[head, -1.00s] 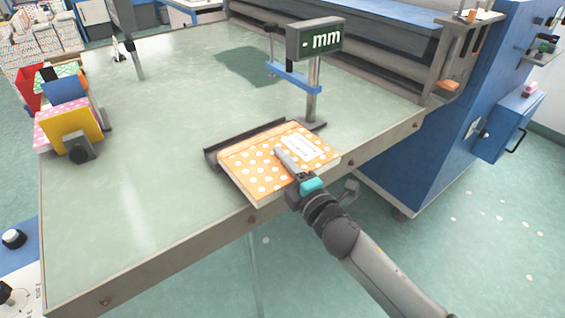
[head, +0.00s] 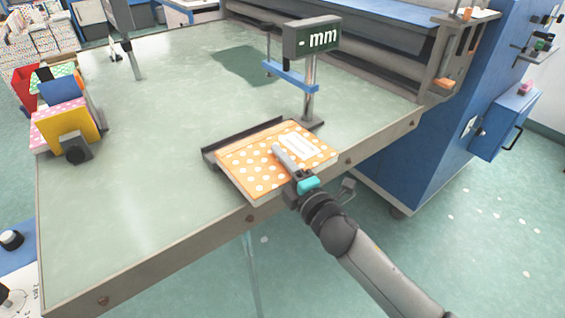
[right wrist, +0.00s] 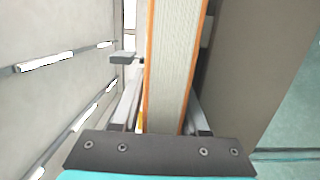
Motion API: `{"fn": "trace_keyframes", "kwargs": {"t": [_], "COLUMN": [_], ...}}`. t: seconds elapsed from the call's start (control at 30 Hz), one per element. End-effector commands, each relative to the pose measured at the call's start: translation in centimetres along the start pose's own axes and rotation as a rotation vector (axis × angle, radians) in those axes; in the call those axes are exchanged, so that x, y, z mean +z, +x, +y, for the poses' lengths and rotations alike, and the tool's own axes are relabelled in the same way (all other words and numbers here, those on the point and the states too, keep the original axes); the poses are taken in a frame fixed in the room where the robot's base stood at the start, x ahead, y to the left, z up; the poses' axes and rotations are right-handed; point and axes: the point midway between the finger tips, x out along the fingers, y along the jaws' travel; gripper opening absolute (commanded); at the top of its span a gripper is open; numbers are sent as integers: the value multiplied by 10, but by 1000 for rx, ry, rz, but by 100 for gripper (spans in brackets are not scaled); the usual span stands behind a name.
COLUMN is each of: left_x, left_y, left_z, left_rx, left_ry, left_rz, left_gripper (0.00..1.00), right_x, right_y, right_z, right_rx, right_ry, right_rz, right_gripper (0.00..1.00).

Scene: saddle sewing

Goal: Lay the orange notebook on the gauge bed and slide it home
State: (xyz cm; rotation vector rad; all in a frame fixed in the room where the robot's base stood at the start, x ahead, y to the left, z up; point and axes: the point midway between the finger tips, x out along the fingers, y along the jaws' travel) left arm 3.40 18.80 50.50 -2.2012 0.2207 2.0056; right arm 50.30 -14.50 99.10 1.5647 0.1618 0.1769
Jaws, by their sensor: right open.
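The orange notebook (head: 250,165), with white dots and a white label, lies flat on the gauge bed (head: 211,157) near the table's front edge. The bed's dark raised strip runs along the notebook's far side. The display reading "- mm" (head: 312,38) stands on a post behind it. My right gripper (head: 281,160) is at the notebook's near edge, one finger over the cover. In the right wrist view, the notebook's pale page edge (right wrist: 176,60) and orange covers stand between the open fingers (right wrist: 160,112). Contact with the fingers is unclear. My left gripper is out of view.
A rack with several colourful notebooks (head: 65,115) stands at the table's left. A blue bar (head: 290,76) reaches left from the gauge post (head: 308,95). A blue machine (head: 425,150) stands at the right. The middle of the table (head: 150,150) is clear.

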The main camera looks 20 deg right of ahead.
Motion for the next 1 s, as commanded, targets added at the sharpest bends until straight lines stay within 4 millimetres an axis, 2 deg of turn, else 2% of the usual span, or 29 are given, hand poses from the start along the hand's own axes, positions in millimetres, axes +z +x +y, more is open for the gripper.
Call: {"fn": "trace_keyframes", "kwargs": {"t": [0.03, 1.0], "left_x": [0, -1], "left_y": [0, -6], "left_z": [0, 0], "left_rx": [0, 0], "left_ry": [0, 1], "left_rz": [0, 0], "left_gripper": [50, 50], "right_x": [-1, 7], "right_y": [-4, -51], "right_z": [-12, -11], "right_rx": [-25, -26], "right_ry": [2, 1], "right_rz": [-2, -5], "right_gripper": [70, 70]}}
